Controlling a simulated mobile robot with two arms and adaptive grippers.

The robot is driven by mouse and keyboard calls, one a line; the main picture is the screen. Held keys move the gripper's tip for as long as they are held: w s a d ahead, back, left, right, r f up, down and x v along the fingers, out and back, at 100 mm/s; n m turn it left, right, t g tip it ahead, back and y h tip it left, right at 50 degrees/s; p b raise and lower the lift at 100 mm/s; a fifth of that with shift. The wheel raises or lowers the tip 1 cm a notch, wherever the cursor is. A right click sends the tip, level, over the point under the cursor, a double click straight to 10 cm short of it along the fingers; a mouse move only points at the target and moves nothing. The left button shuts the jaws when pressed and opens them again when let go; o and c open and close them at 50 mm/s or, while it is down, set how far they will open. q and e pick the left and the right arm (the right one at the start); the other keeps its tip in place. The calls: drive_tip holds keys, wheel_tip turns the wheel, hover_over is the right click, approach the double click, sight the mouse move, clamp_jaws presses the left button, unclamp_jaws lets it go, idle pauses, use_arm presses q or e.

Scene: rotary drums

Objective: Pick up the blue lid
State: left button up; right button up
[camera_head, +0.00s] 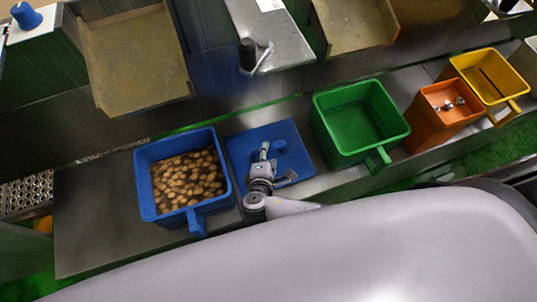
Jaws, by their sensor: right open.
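The blue lid (245,147) is a flat blue square lying on the metal counter, between the blue bin and the green bin. A small raised blue piece shows near its middle. My right gripper (268,156) is over the lid, close to this raised piece, with its fingers open. I cannot tell whether the fingers touch the lid. My gripper and wrist cover part of the lid's middle and front edge. My left gripper is not in view.
A blue bin (142,182) full of brown pieces stands just left of the lid. A green bin (362,150), an orange bin (425,130) with small items and a yellow bin (512,88) stand to the right. Trays and machine parts line the back.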

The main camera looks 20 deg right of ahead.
drive_tip(key=x, duration=0.4)
drive_tip(key=shift+w+d+f, duration=0.15)
drive_tip(key=shift+w+d, duration=0.1)
drive_tip(key=shift+w, duration=0.05)
drive_tip(key=shift+c, duration=0.6)
clamp_jaws()
